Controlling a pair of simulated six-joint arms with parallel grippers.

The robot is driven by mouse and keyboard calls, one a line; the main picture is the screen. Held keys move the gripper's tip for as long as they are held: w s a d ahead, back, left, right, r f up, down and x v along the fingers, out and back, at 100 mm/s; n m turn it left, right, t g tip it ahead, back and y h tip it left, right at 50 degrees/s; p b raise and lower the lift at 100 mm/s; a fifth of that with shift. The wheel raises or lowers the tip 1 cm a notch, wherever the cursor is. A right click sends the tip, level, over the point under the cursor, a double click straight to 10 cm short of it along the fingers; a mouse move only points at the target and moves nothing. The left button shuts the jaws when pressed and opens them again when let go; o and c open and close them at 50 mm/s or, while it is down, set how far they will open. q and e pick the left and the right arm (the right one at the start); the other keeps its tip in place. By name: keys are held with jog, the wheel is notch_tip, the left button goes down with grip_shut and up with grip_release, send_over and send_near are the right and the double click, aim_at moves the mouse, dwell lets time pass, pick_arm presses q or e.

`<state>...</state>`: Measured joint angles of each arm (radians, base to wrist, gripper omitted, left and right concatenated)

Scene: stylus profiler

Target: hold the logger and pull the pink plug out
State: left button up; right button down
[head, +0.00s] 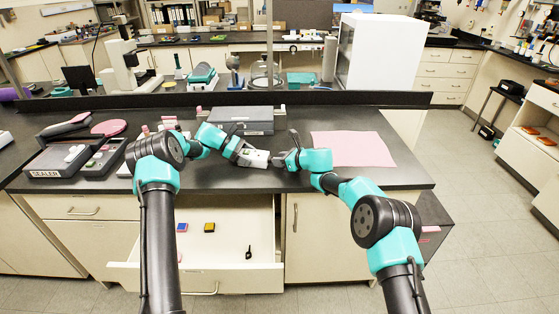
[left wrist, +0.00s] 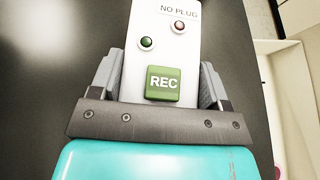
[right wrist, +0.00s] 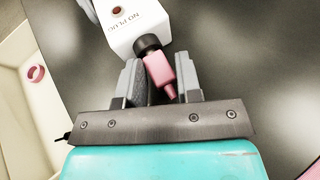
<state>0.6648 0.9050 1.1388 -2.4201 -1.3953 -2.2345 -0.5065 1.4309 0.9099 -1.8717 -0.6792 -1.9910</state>
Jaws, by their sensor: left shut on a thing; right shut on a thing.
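The logger (head: 257,158) is a white box on the dark bench top. In the left wrist view it shows a green REC button (left wrist: 163,84), a dark green lamp, a dull red lamp and the words NO PLUG. My left gripper (head: 243,154) is shut on the logger's sides at the REC end. The pink plug (right wrist: 160,76) is at the logger's other end, against a black round collar (right wrist: 147,45). My right gripper (right wrist: 160,85) is shut on the plug, with one finger on each side. The plug's tip inside the collar is hidden.
A pink mat (head: 352,148) lies to the right on the bench. A grey case (head: 240,127) stands behind the logger. A sealer (head: 62,160) and trays are at the left. Below the front edge an open drawer (head: 225,265) holds small pads and a black item.

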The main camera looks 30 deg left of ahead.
pick_arm(q)
jog(key=shift+f, duration=0.25)
pick_arm(e)
jog(key=shift+w+d, duration=0.3)
jog(key=shift+d, duration=0.2)
jog(key=shift+s+a, duration=0.1)
jog(key=shift+w+d, duration=0.2)
jog(key=shift+d, duration=0.55)
jog(key=shift+w+d, duration=0.2)
jog(key=shift+d, duration=0.55)
jog(key=shift+w+d+r, duration=0.25)
jog(key=shift+d+r, duration=0.25)
jog(key=shift+d, duration=0.3)
jog(key=shift+w+d+r, duration=0.25)
jog(key=shift+d+r, duration=0.3)
jog(key=shift+d, duration=0.25)
jog(key=shift+w+d+r, duration=0.25)
jog(key=shift+d+r, duration=0.25)
jog(key=shift+d, duration=0.3)
